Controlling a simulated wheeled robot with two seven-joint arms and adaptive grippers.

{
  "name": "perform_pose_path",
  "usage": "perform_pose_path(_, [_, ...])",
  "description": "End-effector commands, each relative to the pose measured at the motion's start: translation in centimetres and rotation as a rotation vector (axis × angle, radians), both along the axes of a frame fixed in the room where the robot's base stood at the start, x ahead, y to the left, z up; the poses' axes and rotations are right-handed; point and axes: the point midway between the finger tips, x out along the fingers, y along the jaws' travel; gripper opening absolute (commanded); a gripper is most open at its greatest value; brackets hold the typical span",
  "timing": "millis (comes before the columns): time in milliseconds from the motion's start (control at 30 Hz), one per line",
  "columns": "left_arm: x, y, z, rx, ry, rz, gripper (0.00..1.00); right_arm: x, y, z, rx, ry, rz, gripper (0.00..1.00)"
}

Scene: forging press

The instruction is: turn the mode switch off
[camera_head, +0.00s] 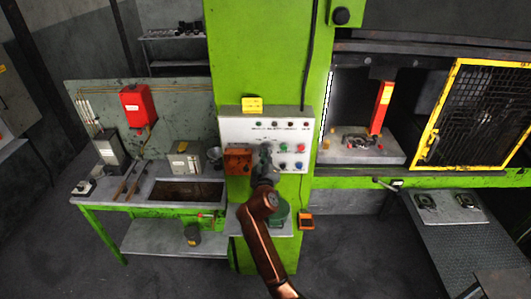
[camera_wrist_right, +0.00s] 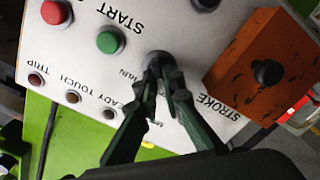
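The mode switch (camera_wrist_right: 158,59) appears as a dark round knob on the white control panel in the right wrist view; the lettering beside it is partly covered. My right gripper (camera_wrist_right: 162,74) has its two dark fingertips close together at this knob and appears shut on it. The fingers hide much of the knob, so its setting cannot be read. In the head view, my right gripper (camera_head: 265,152) reaches up to the middle of the control panel (camera_head: 235,131) and covers the switch. My left gripper is not in view.
A green START button (camera_wrist_right: 110,42) and a red button (camera_wrist_right: 56,12) sit beside the knob. An orange box (camera_wrist_right: 262,72) with a black knob projects on its other side. A workbench (camera_head: 140,203) stands left and the press opening with its yellow guard (camera_head: 429,134) right.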

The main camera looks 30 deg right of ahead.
Motion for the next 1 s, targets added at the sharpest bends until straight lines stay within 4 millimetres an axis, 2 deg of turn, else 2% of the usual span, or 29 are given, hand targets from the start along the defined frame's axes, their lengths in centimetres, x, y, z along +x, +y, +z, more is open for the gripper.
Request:
perform_pose_path(267, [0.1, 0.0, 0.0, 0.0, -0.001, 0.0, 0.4, 0.0, -0.1, -0.1, 0.0, 0.001, -0.001, 0.25])
perform_pose_path(633, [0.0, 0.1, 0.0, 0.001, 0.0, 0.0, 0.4, -0.3, 0.2, 0.0, 0.001, -0.001, 0.0, 0.25])
perform_pose_path(767, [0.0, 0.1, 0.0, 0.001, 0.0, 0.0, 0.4, -1.7, 1.1, -0.1, 0.003, -0.002, 0.001, 0.25])
perform_pose_path(1000, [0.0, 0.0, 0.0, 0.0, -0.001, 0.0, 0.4, -6.0, 3.7, -0.2, 0.004, 0.001, 0.0, 0.25])
